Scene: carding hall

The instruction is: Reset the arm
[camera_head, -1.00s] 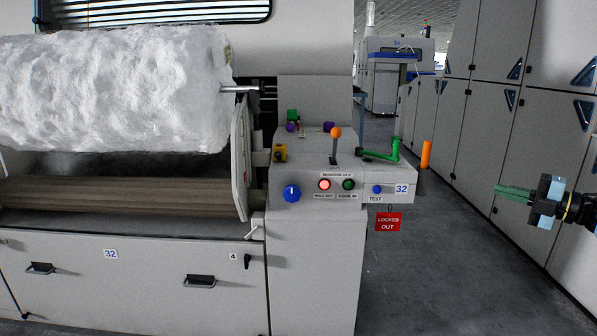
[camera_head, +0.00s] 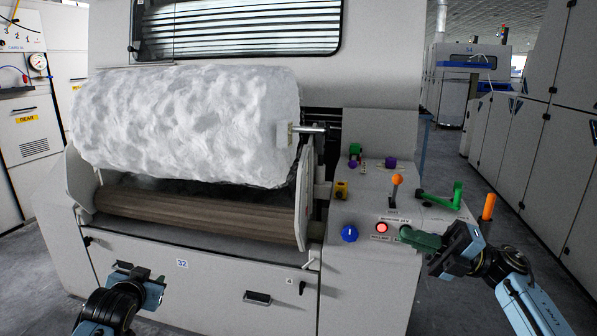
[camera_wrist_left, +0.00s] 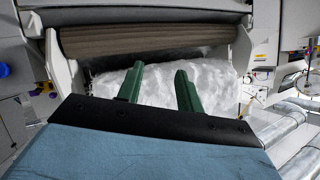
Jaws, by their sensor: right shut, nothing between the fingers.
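My left gripper (camera_head: 142,272) is low in the head view, in front of the machine's lower front panel. In the left wrist view its two green fingers (camera_wrist_left: 160,70) stand apart with nothing between them, so it is open. My right gripper (camera_head: 418,238) is at the right, its green fingers shut and empty. It shows in front of the control panel, overlapping the spot beside the lit red button (camera_head: 381,228). I cannot tell whether it touches the panel. An orange-knobbed lever (camera_head: 396,182) stands upright on the panel. A green crank handle (camera_head: 444,197) is to its right.
A large white fibre roll (camera_head: 190,125) lies above a brown roller (camera_head: 195,215). An orange post (camera_head: 488,207) stands right of the panel. Grey cabinets (camera_head: 545,150) line the right side; the aisle floor is clear.

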